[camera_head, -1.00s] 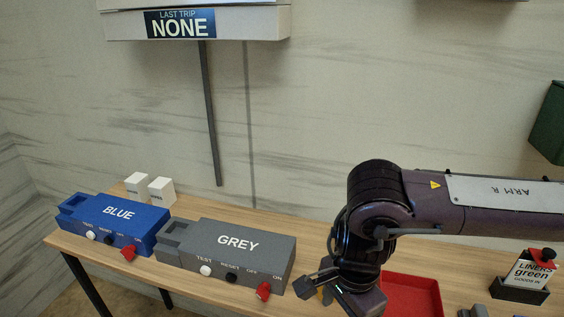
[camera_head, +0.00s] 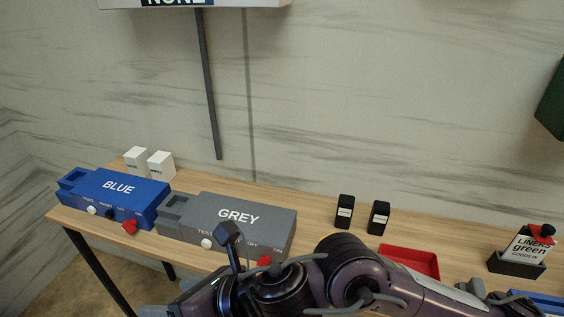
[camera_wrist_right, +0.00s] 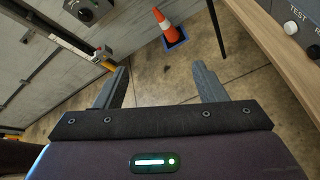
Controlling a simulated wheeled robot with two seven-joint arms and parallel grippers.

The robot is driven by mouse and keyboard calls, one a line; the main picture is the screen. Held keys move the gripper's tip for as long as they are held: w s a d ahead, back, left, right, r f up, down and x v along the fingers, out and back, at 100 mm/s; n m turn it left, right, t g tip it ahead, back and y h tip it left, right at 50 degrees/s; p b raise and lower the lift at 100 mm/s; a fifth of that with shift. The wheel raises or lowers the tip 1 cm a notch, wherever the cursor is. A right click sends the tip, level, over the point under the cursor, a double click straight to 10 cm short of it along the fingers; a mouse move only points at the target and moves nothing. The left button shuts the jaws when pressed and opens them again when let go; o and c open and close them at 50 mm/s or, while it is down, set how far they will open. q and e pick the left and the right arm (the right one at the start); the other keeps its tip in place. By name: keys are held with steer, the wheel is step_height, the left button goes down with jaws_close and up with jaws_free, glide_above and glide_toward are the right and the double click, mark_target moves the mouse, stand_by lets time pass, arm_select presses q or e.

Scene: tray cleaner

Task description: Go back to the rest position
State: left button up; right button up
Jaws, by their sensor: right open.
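My right arm (camera_head: 340,275) lies low across the bottom of the head view, coming in from the right. Its gripper is at the lower left of the arm, in front of the grey box (camera_head: 232,211), and partly covers the box's front controls. In the right wrist view the right gripper (camera_wrist_right: 160,84) is open, with its two fingers apart and nothing between them. The floor shows beyond the fingers. My left gripper is not in view.
A blue box (camera_head: 118,188), two white boxes, two black boxes (camera_head: 344,212), a red tray (camera_head: 410,257) and a liners holder (camera_head: 520,252) stand on the wooden table (camera_head: 290,200). An orange cone (camera_wrist_right: 165,25) stands on the floor.

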steer(key=w+d+r+m+t, duration=0.2)
steer(key=w+r+m+t, duration=0.15)
steer(key=m, duration=0.55)
steer(key=w+d+f+m+t+h, duration=0.2)
steer(key=w+d+f+m+h, duration=0.1)
steer(key=d+m, duration=0.55)
steer(key=w+d+f+m+t+h, duration=0.2)
steer(key=w+d+f+m+h, duration=0.3)
steer(key=m, duration=0.6)
steer(key=s+d+f+m+g+h, duration=0.2)
steer(key=s+d+f+m+g, duration=0.2)
steer(key=s+d+f+m, duration=0.5)
steer(key=s+d+f+m+g+h, duration=0.2)
steer(key=s+d+f+m+g, duration=0.25)
steer(key=d, duration=0.65)
step_height(320, 180, down, 32)
steer(key=s+m+b, duration=0.1)
steer(key=s+b, duration=0.1)
steer(key=s+d+f+g+b, duration=0.1)
steer(key=s+d+f+b, duration=0.1)
steer(key=s+f, duration=1.7)
steer(key=shift+d+f, duration=0.65)
steer(key=shift+f, duration=0.2)
